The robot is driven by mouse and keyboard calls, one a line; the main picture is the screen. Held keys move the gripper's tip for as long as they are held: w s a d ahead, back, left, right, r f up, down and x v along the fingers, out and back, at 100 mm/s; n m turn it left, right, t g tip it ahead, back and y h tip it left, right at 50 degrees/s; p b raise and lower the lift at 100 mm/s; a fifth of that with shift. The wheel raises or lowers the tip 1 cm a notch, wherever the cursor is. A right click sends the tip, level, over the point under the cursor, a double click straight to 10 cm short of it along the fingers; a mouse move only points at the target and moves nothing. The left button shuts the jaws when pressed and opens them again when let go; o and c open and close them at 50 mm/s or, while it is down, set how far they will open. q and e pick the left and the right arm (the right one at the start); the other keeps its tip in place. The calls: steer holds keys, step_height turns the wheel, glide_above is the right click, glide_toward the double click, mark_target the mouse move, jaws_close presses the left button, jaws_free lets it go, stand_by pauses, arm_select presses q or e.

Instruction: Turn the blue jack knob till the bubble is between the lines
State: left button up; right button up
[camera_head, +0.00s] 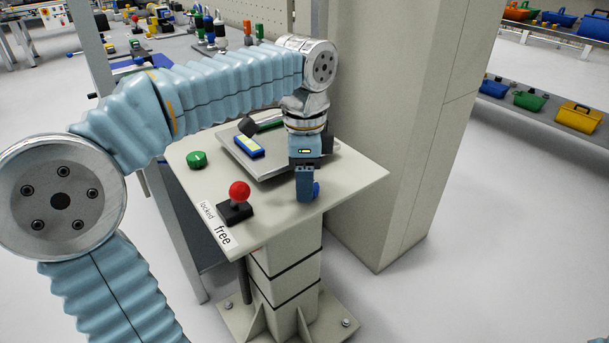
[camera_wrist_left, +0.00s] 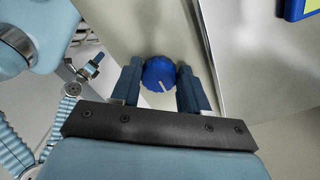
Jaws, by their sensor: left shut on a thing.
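The blue jack knob (camera_wrist_left: 159,73) sits between the two fingers of my left gripper (camera_wrist_left: 160,88) in the left wrist view. Its white pointer line slants toward the lower right. In the head view the left gripper (camera_head: 305,188) points down at the table's right side, and a bit of the blue knob (camera_head: 316,188) shows beside it. The gripper is shut on the knob. A blue level with a yellow-green window (camera_head: 248,147) lies on the grey plate (camera_head: 268,172); its bubble is too small to make out. My right gripper is out of view.
A red-topped lever (camera_head: 239,190) stands on the table by a label (camera_head: 222,233) reading "locked" and "free". A green knob (camera_head: 197,159) is at the table's left. A thick beige column (camera_head: 395,130) stands close behind the table's right side.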

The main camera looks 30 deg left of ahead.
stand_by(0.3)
arm_select(q)
steer(key=o, duration=1.1)
steer(key=shift+c, duration=0.2)
step_height(320, 180, up, 14)
steer(key=p, duration=0.1)
steer(key=shift+f, duration=0.1)
